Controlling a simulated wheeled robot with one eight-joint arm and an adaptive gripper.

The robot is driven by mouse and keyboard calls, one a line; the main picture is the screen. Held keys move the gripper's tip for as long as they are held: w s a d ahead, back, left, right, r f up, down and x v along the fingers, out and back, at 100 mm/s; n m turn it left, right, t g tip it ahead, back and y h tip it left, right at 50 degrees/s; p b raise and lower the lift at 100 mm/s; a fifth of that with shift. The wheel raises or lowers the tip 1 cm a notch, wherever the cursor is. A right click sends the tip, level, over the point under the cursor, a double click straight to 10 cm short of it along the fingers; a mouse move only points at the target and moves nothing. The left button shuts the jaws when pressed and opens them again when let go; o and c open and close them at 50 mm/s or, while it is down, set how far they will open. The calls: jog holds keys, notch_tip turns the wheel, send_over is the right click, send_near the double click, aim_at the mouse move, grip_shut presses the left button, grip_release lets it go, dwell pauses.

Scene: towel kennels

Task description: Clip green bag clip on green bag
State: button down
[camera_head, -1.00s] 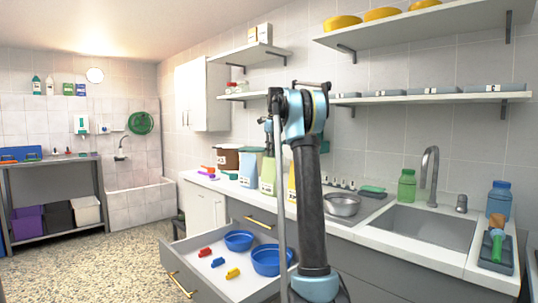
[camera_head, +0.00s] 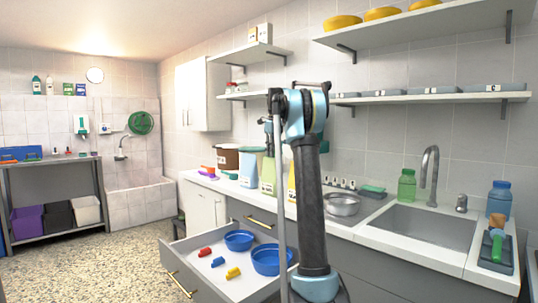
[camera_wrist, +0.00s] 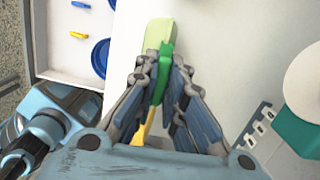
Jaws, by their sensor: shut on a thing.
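The green bag (camera_head: 267,176) stands upright on the counter, between a blue bag (camera_head: 247,168) and a yellow bag (camera_head: 291,184) partly covered by my arm. In the wrist view its pale green top (camera_wrist: 157,33) shows just beyond my fingertips. My gripper (camera_wrist: 163,68) is shut on the green bag clip (camera_wrist: 162,76), which is long and darker green. The clip's far end overlaps the bag's top edge in that view. I cannot tell whether the clip is around the edge or only above it. In the head view my arm hides most of the gripper.
The open drawer (camera_head: 180,246) holds red, blue and yellow clips and blue bowls (camera_head: 270,260). A brown container (camera_head: 225,160) stands behind the bags. A wall shelf (camera_head: 430,97) hangs above.

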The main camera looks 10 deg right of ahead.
jog(key=shift+f, duration=0.85)
dwell(2.3)
jog(key=c, duration=1.6)
grip_release()
jog(key=o, duration=0.5)
jog(key=shift+w+r, duration=0.1)
jog(key=shift+r, duration=2.4)
